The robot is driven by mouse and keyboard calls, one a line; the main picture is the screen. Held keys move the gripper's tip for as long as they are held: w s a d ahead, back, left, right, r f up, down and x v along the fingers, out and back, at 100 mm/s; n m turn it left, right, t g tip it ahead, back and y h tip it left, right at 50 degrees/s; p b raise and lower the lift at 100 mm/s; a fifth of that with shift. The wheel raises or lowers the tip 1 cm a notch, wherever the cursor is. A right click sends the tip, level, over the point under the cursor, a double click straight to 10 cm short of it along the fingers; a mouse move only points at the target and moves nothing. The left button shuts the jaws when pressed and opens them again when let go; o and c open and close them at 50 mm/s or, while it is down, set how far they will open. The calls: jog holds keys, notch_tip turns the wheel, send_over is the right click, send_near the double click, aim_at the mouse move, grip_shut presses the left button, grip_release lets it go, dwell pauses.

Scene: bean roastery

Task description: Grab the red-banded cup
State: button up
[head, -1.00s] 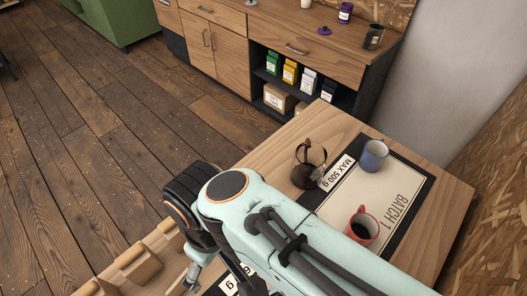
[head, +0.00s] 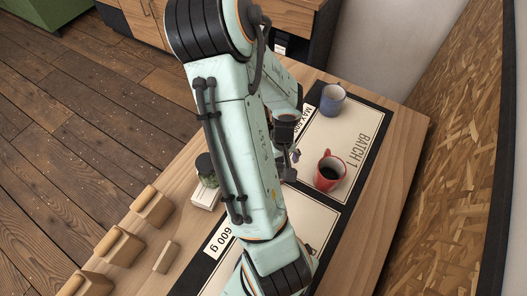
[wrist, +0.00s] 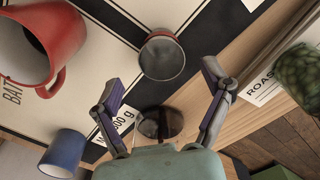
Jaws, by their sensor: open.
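In the wrist view a grey cup (wrist: 163,62) with a thin reddish strip near its far edge stands on the printed mat, just beyond and between my fingertips. It seems to be the red-banded cup; the band is barely visible. My gripper (wrist: 162,80) is open, with nothing seen held, one finger on each side of the picture's middle. In the head view my gripper (head: 288,158) hangs over the mat left of the red mug, and my arm hides the area behind it, so I cannot make out the grey cup there.
A glass carafe (wrist: 158,123) shows in the wrist view.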

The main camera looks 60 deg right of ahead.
jog(key=shift+f, duration=3.15)
jog(key=c, duration=1)
